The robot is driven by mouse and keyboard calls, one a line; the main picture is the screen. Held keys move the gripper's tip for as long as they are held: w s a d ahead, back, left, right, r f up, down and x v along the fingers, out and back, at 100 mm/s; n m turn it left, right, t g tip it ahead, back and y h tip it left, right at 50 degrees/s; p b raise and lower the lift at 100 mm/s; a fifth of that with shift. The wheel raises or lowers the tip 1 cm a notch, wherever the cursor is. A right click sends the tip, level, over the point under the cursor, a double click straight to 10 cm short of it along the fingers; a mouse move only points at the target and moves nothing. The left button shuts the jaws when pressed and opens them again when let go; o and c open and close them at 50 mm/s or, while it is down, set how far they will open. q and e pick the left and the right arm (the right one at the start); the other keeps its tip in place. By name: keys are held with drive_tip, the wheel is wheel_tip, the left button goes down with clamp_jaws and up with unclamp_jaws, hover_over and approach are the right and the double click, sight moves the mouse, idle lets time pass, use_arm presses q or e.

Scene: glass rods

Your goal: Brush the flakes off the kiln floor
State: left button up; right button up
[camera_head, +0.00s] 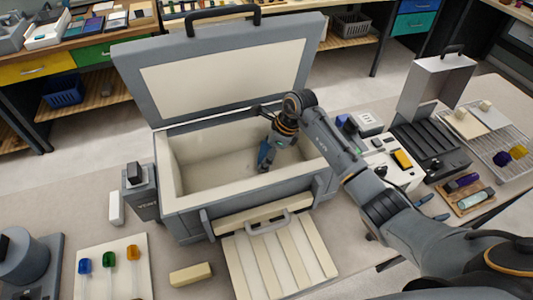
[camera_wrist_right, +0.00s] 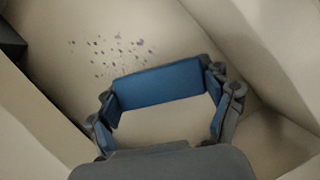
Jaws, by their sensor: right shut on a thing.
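The kiln (camera_head: 187,213) is a grey box with its lid (camera_head: 222,72) raised and a cream inside. Its floor (camera_wrist_right: 150,120) shows in the right wrist view, with a patch of small dark purple flakes (camera_wrist_right: 108,55) scattered on it. My right gripper (camera_head: 266,160) reaches down inside the kiln, towards its right side. In the right wrist view the gripper (camera_wrist_right: 163,112) is shut on a broad blue piece (camera_wrist_right: 158,87), which spans between its fingers. I cannot make out bristles. The flakes lie just beyond this piece. My left gripper is not in view.
The kiln walls close in around my right gripper. In front lies a slatted cream panel (camera_head: 280,262) with a handle. Colored glass pieces lie on a white board (camera_head: 140,278) at left. A grey ribbed tray (camera_head: 430,142) and a wire rack (camera_head: 505,135) stand at right.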

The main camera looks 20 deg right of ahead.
drive_tip(key=shift+a+r, duration=0.1)
drive_tip(key=shift+a, duration=1.45)
drive_tip(key=shift+s+a+f+b, duration=0.1)
drive_tip(key=shift+a+b, duration=0.35)
drive_tip(key=shift+a, duration=0.85)
drive_tip(key=shift+s+a+f+b, duration=0.1)
drive_tip(key=shift+a+b, duration=0.3)
drive_tip(key=shift+a, duration=0.9)
drive_tip(key=shift+a+r+b, duration=0.1)
drive_tip(key=shift+a+b, duration=0.55)
drive_tip(key=shift+a, duration=1.95)
drive_tip(key=shift+s+d, duration=0.15)
drive_tip(key=shift+s, duration=0.6)
drive_tip(key=shift+w+d+b, duration=0.2)
drive_tip(key=shift+d+b, duration=0.15)
drive_tip(key=shift+d, duration=3.15)
drive_tip(key=shift+d+b, duration=0.4)
drive_tip(key=shift+d, duration=0.4)
drive_tip(key=shift+w+d+b, duration=0.1)
drive_tip(key=shift+d+b, duration=0.65)
drive_tip(key=shift+d, duration=1.85)
